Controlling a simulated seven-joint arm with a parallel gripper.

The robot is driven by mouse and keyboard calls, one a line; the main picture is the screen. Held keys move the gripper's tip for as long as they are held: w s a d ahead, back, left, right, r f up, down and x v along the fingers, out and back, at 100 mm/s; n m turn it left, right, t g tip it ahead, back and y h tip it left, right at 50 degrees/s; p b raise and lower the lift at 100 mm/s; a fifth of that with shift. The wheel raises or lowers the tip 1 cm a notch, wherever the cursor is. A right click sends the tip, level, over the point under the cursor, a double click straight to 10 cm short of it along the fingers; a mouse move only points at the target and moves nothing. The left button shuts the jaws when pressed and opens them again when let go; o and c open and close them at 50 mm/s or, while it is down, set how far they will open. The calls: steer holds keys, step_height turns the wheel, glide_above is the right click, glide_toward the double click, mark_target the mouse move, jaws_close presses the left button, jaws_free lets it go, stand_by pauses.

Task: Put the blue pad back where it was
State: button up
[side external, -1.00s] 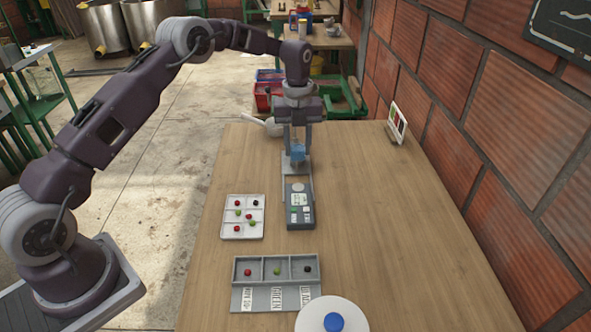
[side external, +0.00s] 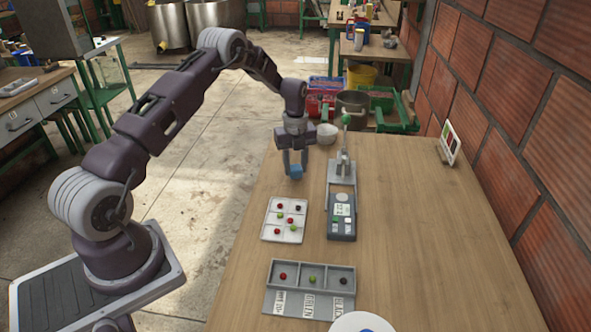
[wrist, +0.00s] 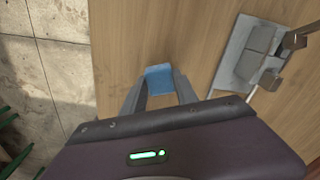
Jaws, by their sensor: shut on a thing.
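The blue pad (side external: 296,173) is a small block held at the lower end of my gripper (side external: 294,163). My gripper points down, with the pad between its fingertips. In the wrist view the pad (wrist: 158,77) shows between the two fingers, with bare wood around it. My gripper is left of the grey press stand (side external: 342,170) with its green-knobbed lever (side external: 346,118). I cannot tell how far the pad is above the table. The stand's base (wrist: 248,55) shows at the right in the wrist view.
On the wooden table (side external: 410,250) are a white tray (side external: 265,237) of coloured beads, a grey meter (side external: 341,228), a three-compartment sorting tray (side external: 310,268), a white disc (side external: 345,323) and a white bowl (side external: 327,133). A small card stand (side external: 449,150) is by the brick wall. The table's right side is clear.

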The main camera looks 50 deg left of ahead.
steer(key=shift+f, duration=0.6)
steer(key=o, duration=1.2)
steer(key=shift+f, duration=0.1)
